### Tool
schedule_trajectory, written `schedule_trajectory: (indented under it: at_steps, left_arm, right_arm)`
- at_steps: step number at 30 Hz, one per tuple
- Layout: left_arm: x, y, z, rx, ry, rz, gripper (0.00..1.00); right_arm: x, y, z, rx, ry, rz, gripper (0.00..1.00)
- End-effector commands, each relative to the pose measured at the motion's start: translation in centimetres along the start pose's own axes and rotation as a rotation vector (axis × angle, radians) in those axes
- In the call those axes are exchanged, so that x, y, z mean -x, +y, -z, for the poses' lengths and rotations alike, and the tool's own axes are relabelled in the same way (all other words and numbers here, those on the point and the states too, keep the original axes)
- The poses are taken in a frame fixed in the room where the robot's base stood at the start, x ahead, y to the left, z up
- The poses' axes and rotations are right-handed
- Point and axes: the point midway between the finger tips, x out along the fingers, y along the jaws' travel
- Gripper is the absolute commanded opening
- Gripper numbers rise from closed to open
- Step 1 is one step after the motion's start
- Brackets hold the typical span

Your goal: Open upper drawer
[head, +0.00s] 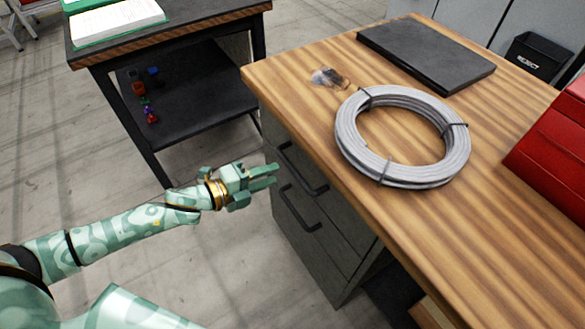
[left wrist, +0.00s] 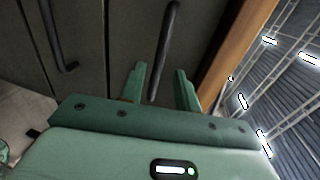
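The upper drawer (head: 330,205) is the top front of the grey cabinet under the wooden desk, and it looks shut. Its black bar handle (head: 302,170) also shows in the left wrist view (left wrist: 165,50). My left gripper (head: 275,175) is just in front of the cabinet, near the upper handle. In the left wrist view its two fingers (left wrist: 162,85) are apart, with the near end of the upper handle between them in the picture; I cannot tell whether they touch it. The lower drawer's handle (head: 300,208) is below. My right gripper is not in view.
The wooden desktop (head: 490,215) holds a coil of grey cable (head: 455,155), a black flat case (head: 425,50) and a red box (head: 555,150). A dark side table (head: 190,105) stands behind left. The floor left of the cabinet is clear.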

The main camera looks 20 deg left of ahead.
Motion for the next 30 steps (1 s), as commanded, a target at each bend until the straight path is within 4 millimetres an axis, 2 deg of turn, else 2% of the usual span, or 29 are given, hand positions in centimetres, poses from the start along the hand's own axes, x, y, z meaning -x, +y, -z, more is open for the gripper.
schedule_trajectory:
  at_steps: [1, 3, 9, 14, 21, 22, 25, 30]
  left_arm:
    - [-1.4, 0.2, -0.1, 0.0, 0.0, 0.002, 0.32]
    - [-3.0, 0.3, -0.1, 0.001, 0.0, 0.0, 0.32]
    - [-6.0, 0.2, 0.0, 0.003, -0.001, 0.0, 0.32]
    - [-7.0, 0.1, 0.0, 0.002, -0.002, -0.001, 0.32]
    - [-7.0, 0.0, 0.0, 0.002, -0.002, -0.001, 0.32]
    - [-7.0, 0.0, 0.0, 0.002, -0.002, -0.001, 0.29]
    - [-7.0, 0.0, 0.0, 0.002, -0.002, -0.001, 0.01]
    - [-7.0, 0.1, 0.0, 0.002, -0.002, -0.001, 0.0]
  right_arm:
    - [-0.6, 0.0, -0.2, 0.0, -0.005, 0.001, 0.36]
    - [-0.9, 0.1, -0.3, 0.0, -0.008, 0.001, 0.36]
    - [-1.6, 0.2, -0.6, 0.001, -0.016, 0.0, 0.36]
    - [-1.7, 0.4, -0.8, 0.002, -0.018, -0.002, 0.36]
    - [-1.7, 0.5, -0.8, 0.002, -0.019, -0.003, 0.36]
    - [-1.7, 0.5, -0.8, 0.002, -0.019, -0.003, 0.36]
    - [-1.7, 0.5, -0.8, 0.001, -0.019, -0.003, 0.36]
    - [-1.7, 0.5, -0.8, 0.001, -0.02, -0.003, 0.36]
